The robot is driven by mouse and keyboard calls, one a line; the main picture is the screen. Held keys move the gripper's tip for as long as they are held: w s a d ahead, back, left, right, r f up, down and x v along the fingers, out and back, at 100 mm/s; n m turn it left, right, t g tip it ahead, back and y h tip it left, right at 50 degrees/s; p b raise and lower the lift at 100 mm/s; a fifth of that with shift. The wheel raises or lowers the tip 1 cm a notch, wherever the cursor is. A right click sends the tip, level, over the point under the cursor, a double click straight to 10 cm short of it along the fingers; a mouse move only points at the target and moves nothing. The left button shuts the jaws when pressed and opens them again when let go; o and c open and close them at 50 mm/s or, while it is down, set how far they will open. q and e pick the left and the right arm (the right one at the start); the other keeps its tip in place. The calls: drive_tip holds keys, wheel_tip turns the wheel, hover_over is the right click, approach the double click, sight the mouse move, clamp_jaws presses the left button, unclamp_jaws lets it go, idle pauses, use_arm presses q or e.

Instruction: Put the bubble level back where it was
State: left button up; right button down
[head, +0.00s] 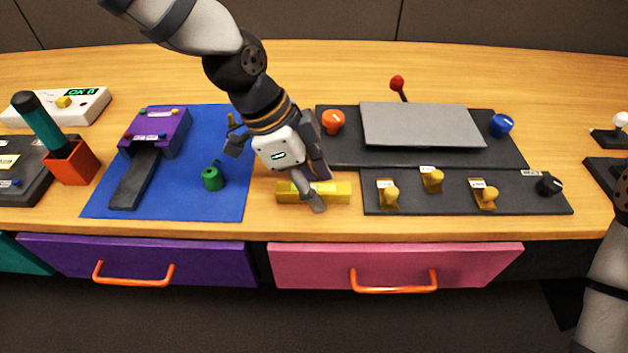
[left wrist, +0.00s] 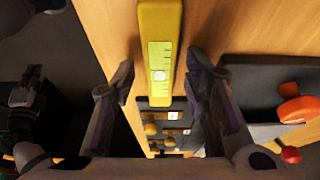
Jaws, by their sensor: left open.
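The bubble level, a yellow bar (head: 288,194), lies left to right on the wooden table near its front edge, between the blue mat and the dark panels. In the left wrist view the level (left wrist: 161,28) runs lengthwise between the fingers, showing a pale green scale with a round whitish spot. My left gripper (head: 316,186) is over the level and hides part of it. In the left wrist view its fingers (left wrist: 160,88) are apart, with gaps visible on both sides of the level.
A blue mat (head: 225,200) with a green weight-like object (head: 212,176) is left of the level. A dark front panel (head: 455,203) with yellow knobs is right of it; a grey plate (head: 422,126) stands behind. Purple (head: 200,262) and pink drawers (head: 310,262) are below.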

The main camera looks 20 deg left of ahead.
use_arm(q)
drive_tip(key=p+v, duration=0.1)
drive_tip(key=v, duration=1.1)
drive_tip(key=shift+r+p, duration=0.2)
drive_tip(key=shift+p, duration=0.15)
use_arm(e)
drive_tip(key=shift+w+r+t, duration=0.5)
drive_tip(key=shift+w+r, duration=0.6)
drive_tip(key=shift+w, duration=0.1)
